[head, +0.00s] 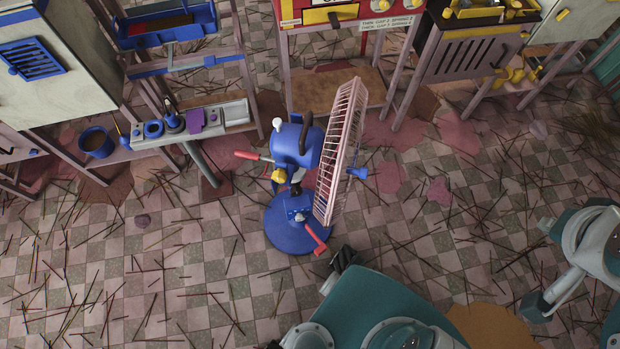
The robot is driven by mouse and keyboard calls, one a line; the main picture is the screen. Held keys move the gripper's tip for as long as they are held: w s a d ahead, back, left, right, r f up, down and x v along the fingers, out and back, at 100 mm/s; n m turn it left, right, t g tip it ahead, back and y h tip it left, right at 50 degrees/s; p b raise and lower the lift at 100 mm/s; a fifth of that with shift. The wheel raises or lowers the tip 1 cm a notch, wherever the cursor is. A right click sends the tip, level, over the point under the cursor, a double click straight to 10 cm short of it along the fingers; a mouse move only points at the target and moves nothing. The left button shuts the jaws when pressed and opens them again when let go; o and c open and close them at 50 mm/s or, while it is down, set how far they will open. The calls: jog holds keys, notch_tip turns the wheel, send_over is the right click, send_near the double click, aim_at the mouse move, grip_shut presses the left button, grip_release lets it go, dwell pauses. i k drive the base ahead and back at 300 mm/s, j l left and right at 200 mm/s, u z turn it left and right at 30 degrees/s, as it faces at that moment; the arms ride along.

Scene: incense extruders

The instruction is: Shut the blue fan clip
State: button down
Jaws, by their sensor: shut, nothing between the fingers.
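The blue fan (297,146) stands on a round blue base (285,236) in the middle of the floor. Its pink wire cage (341,150) faces right. A metal clip with a red handle (315,238) sits low on the fan, by the base, with the handle sticking out to the lower right. Another red-handled lever (249,155) sticks out left from higher up. I cannot tell from this view whether either clip is open or shut. My dark gripper (341,261) is shut and empty, just below and right of the lower red handle, apparently apart from it.
A red machine (345,13) and a grey cabinet (472,55) stand at the back. Incense sticks litter the tiled floor.

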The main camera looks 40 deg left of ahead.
aim_at(323, 247)
jog(key=u, duration=2.2)
jog(key=k+l+u, duration=0.15)
jog(key=k+l, duration=0.15)
jog(key=l, duration=0.15)
